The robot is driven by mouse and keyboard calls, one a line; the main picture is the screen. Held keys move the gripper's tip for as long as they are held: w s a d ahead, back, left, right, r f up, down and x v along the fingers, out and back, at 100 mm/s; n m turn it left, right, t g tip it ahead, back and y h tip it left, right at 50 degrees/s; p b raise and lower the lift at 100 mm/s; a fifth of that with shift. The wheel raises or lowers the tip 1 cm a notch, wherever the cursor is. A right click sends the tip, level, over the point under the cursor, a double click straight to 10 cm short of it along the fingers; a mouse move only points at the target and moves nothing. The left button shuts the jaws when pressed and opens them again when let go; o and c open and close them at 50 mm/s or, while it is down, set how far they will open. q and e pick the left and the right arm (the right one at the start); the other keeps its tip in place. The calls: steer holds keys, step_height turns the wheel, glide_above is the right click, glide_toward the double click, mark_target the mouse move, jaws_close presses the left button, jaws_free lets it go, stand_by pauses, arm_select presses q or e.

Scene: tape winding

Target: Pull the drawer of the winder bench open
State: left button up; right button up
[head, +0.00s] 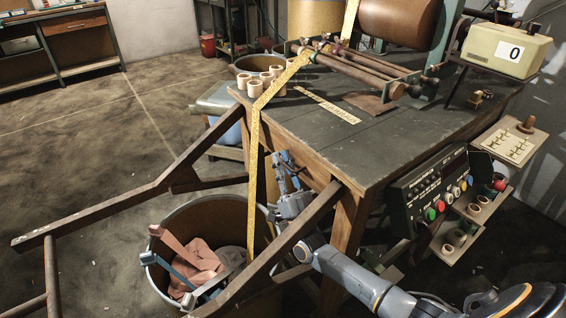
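The winder bench (375,140) has a dark top and a brown wooden front that faces lower left. Its drawer is hard to make out, and I cannot tell a drawer front or handle from the rest of the wood. My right arm comes in from the lower right, passing behind a sloping wooden rail. My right gripper (284,168) is small in view, close to the bench front and just below the top's edge. Whether its fingers are open or shut, or touch anything, is unclear. My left gripper is not in view.
A yellow printed tape (255,130) runs from the rollers over the bench edge toward a bin (200,205) holding cloth. Wooden rails (120,205) extend left from the bench. A control panel (432,195) is on the right side. Pale rings (255,88) stand on the top.

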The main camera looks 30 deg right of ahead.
jaws_close()
steer(key=shift+a, duration=0.2)
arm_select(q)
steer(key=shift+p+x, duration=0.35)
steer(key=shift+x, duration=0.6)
arm_select(e)
steer(key=a, duration=0.4)
steer(key=shift+s+a, duration=0.1)
steer(key=shift+s, duration=0.2)
steer(key=shift+o, duration=0.2)
jaws_free()
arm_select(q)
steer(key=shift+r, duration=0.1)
